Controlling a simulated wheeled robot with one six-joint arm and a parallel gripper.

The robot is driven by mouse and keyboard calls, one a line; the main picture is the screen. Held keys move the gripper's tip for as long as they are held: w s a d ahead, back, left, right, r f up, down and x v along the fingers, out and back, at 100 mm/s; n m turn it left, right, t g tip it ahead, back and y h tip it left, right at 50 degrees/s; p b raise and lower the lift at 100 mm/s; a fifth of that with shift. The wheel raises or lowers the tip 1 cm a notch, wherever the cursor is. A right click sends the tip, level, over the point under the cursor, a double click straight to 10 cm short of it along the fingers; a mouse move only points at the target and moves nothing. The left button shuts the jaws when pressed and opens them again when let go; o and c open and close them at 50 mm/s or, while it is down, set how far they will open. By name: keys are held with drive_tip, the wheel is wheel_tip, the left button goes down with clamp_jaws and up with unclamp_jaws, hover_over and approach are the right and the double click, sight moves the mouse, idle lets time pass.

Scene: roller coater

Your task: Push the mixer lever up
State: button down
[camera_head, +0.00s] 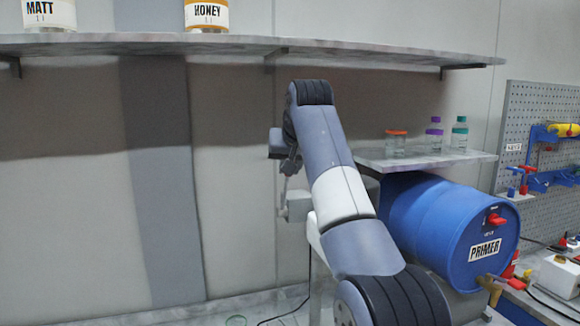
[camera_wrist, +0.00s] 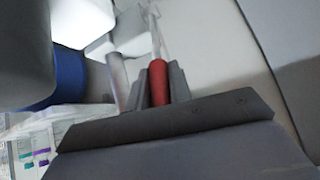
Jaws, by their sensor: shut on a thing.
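The mixer lever has a red handle (camera_wrist: 158,82) and a pale rod (camera_wrist: 153,35) in the wrist view. My gripper (camera_wrist: 160,82) is shut on the red handle, with one dark finger on each side of it. In the head view my gripper (camera_head: 287,163) is partly hidden by my own arm, beside the wall. A grey box (camera_head: 298,206), which looks like the mixer's body, sits just below it. The red handle cannot be made out in the head view.
A blue PRIMER drum (camera_head: 435,225) lies to the right of my arm. A small shelf (camera_head: 425,160) above it holds capped jars. A long shelf (camera_head: 150,42) with MATT and HONEY cans runs overhead. The wall to the left is clear.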

drive_tip(key=c, duration=1.3)
unclamp_jaws()
drive_tip(key=shift+s, duration=0.1)
drive_tip(key=v, duration=0.7)
drive_tip(key=shift+s, duration=0.2)
